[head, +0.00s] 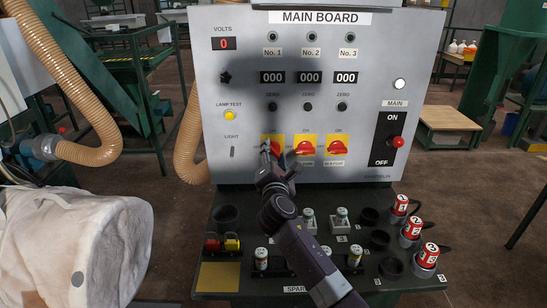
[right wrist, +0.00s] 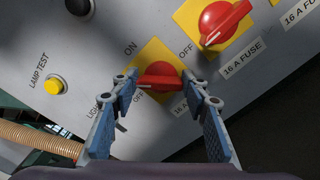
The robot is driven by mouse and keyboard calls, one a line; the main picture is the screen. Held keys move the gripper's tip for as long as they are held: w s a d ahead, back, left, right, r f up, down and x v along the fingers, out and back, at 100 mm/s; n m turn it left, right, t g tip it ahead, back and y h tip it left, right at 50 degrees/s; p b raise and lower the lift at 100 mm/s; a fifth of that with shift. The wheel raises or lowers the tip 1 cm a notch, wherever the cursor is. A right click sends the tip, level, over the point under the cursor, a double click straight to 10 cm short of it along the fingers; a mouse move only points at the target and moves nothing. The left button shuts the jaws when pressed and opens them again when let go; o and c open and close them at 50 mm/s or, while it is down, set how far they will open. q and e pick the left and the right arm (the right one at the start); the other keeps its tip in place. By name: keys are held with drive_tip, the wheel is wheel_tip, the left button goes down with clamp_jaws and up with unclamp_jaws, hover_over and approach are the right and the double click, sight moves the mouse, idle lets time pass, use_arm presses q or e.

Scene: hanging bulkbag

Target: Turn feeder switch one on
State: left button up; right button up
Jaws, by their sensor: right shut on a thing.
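Feeder switch one is a red rotary knob on a yellow plate, under No. 1 on the main board. In the head view its yellow plate (head: 267,139) is partly hidden by my right gripper (head: 268,158). In the right wrist view the red knob (right wrist: 160,76) sits between the fingertips of my right gripper (right wrist: 161,86), which is shut on it. I cannot tell clearly whether the knob points to ON or OFF. Feeder switches two (head: 305,147) and three (head: 338,147) are similar red knobs to its right. My left gripper is not in view.
The main board (head: 225,105) stands on a dark bench with fuses, sockets and red numbered plugs (head: 411,228). The yellow lamp test button (head: 229,115) and red main switch (head: 397,143) flank the knobs. A white fabric bag (head: 80,245) fills the lower left beside a ribbed hose (head: 75,85).

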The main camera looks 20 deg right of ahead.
drive_tip(key=m, duration=0.1)
drive_tip(key=m+b, duration=0.1)
drive_tip(key=m, duration=0.1)
drive_tip(key=m+b, duration=0.1)
drive_tip(key=shift+f+m, duration=0.25)
drive_tip(key=shift+m, duration=0.05)
drive_tip(key=shift+m+b, duration=0.75)
drive_tip(key=shift+m, duration=0.95)
drive_tip(key=o, duration=1.2)
drive_tip(key=shift+d, duration=0.1)
drive_tip(key=shift+c, duration=0.2)
drive_tip(key=shift+s, duration=0.2)
drive_tip(key=v, duration=1.1)
drive_tip(key=shift+s, duration=0.35)
